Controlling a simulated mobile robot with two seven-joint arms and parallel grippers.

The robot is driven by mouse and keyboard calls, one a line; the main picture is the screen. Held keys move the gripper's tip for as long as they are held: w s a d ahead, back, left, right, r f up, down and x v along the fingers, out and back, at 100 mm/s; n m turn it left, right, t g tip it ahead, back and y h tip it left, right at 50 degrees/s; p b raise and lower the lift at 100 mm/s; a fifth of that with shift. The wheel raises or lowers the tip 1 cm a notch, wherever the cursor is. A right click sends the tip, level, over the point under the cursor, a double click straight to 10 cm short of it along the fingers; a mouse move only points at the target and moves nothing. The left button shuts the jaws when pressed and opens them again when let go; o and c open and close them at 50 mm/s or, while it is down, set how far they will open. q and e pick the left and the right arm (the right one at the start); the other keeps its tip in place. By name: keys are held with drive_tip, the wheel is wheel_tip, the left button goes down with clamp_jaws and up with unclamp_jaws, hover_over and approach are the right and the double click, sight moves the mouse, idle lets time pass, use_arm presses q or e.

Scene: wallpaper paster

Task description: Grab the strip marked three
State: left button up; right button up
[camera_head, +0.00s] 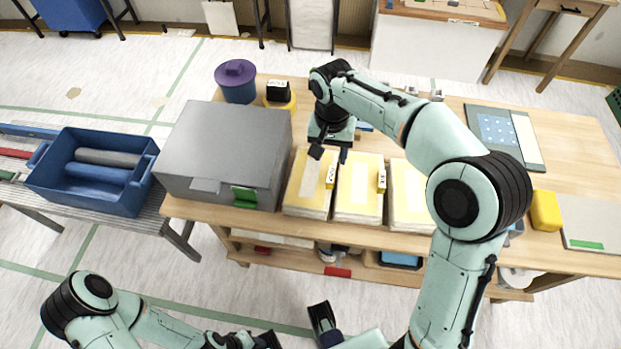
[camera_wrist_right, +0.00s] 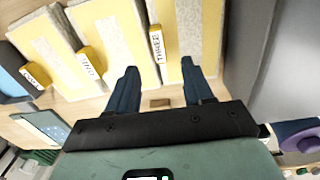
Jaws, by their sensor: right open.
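The strip marked three (camera_head: 306,196) is the leftmost of the pale yellow and grey stacks on the wooden table in the head view. It also shows in the wrist view (camera_wrist_right: 205,28). Its yellow tag (camera_wrist_right: 157,45) reads "THREE" and stands at its edge. My right gripper (camera_head: 330,153) is open and empty, above the far end of this stack. In the wrist view its fingertips (camera_wrist_right: 158,68) appear on either side of the tag, with no visible contact. My left arm is low at the bottom left of the head view; its jaws are not clear.
A grey box (camera_head: 225,145) stands close on the left. A purple-lidded pot (camera_head: 236,85) is behind it. A blue tub (camera_head: 90,190) is far left.

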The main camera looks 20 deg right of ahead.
sight(331, 174)
wheel_tip(331, 174, down, 3)
drive_tip(key=shift+d+f, duration=0.1)
drive_tip(key=shift+f, duration=0.05)
drive_tip(key=f, duration=0.2)
drive_tip(key=f+b, duration=0.1)
drive_tip(key=f, duration=0.2)
drive_tip(key=shift+s+d+f, duration=0.1)
drive_tip(key=shift+d, duration=0.1)
clamp_jaws()
